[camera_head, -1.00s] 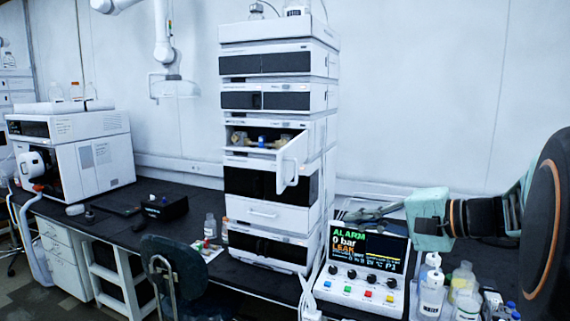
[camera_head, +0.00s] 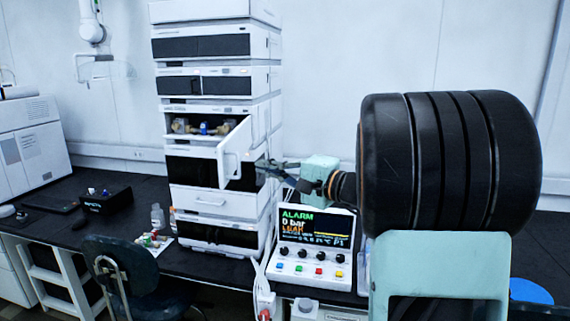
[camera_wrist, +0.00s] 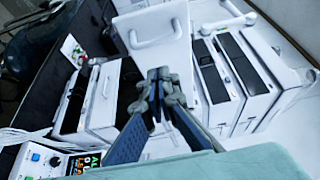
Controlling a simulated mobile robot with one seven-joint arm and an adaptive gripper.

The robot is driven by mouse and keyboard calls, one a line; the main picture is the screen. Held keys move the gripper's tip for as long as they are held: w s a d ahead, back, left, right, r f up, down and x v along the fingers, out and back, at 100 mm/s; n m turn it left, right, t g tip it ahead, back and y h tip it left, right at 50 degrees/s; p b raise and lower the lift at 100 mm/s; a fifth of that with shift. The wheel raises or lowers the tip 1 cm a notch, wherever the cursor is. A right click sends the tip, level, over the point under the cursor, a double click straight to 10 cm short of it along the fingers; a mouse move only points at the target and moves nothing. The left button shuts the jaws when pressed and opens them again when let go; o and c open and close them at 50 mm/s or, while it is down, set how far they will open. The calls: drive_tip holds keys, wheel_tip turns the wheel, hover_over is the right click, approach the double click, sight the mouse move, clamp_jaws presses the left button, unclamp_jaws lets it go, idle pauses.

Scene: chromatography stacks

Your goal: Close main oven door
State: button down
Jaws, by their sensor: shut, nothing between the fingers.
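The oven door (camera_head: 236,152) is a white panel with a pale handle. It stands swung open from the right side of its bay in the tall white instrument stack. The open bay (camera_head: 205,126) shows brass-coloured and blue fittings inside. My gripper (camera_head: 262,165) is shut and empty, just right of the door and beside the stack. In the wrist view the door (camera_wrist: 150,52) lies just beyond my gripper (camera_wrist: 159,74), and the fingertips overlap its lower edge. I cannot tell whether they touch it.
A control box with an alarm screen (camera_head: 314,226) stands right of the stack, below my gripper. A chair (camera_head: 122,268) stands before the bench at left.

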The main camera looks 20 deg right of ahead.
drive_tip(key=a, duration=0.3)
drive_tip(key=shift+w+p, duration=0.1)
drive_tip(key=shift+p, duration=0.3)
drive_tip(key=shift+a, duration=0.25)
